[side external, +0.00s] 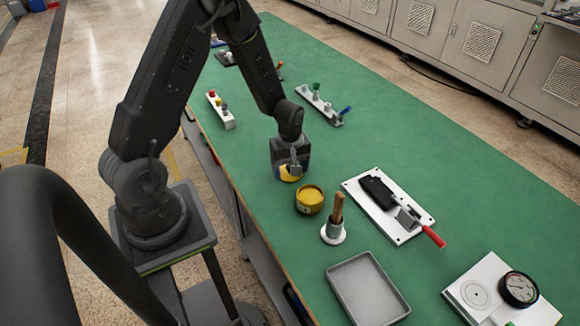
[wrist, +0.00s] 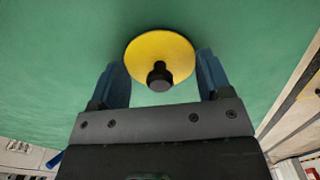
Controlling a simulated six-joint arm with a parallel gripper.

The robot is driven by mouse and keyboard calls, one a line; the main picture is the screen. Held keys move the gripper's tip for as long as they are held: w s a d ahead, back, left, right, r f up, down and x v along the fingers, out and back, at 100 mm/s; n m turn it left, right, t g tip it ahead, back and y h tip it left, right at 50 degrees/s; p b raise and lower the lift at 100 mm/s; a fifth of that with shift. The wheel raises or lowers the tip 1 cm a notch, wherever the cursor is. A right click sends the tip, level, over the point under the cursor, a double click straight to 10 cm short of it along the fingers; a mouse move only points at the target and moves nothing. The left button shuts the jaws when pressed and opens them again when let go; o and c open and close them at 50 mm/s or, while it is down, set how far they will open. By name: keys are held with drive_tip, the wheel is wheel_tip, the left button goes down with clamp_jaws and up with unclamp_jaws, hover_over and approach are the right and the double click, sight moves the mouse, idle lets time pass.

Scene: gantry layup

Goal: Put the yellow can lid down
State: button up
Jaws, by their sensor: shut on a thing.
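The yellow can lid (wrist: 160,52) is a round disc with a black knob, seen between the two blue fingers of my gripper (wrist: 162,75) in the wrist view. My gripper is shut on it. In the side view my gripper (side external: 291,170) points down at the green table, and the yellow lid (side external: 287,178) shows at its fingertips. I cannot tell whether the lid touches the table. The yellow can (side external: 311,204) stands just in front and to the right of my gripper, apart from it.
A brush in a white-based holder (side external: 334,232) stands beside the can. A grey tray (side external: 343,274), a white board (side external: 407,236) with tools and a dial gauge (side external: 518,289) lie nearer the camera. Racks with coloured pieces (side external: 319,106) stand farther back. Green table (side external: 400,140) is clear at the right.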

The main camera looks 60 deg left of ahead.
drive_tip(key=o, duration=0.9)
drive_tip(key=shift+f, duration=0.1)
wheel_tip(320, 180, up, 12)
drive_tip(key=s+d+r+m+t, duration=0.5)
drive_tip(key=s+d+r+m, duration=0.8)
drive_tip(key=r, duration=0.4)
drive_tip(key=s+m, duration=0.1)
drive_tip(key=m, duration=0.1)
drive_tip(key=shift+s+r+m+t, duration=0.2)
drive_tip(key=shift+s+m+t, duration=0.1)
drive_tip(key=shift+s+m, duration=0.1)
